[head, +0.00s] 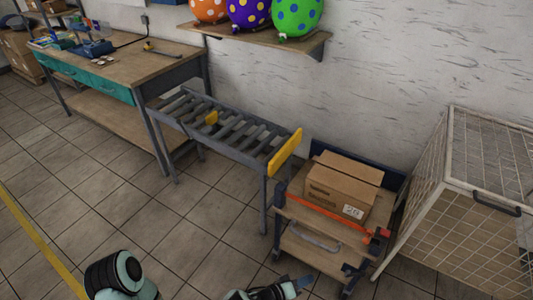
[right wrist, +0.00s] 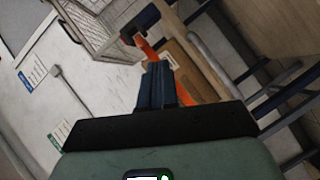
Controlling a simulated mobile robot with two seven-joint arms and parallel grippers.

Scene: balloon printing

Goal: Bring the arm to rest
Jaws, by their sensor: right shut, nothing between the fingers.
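My right gripper (head: 303,281) is low in the head view, in front of the wooden cart. In the right wrist view its two dark fingers (right wrist: 157,84) are pressed together with nothing between them. They appear apart from the cart and its load. My left gripper is not in either view.
A cardboard box (head: 343,188) sits on the wooden cart (head: 312,263), with an orange bar along its front. A wire cage (head: 470,240) stands right. A roller conveyor (head: 225,130) and a workbench (head: 135,65) stand left. Balloons (head: 249,12) rest on a wall shelf. Open tiled floor lies front left.

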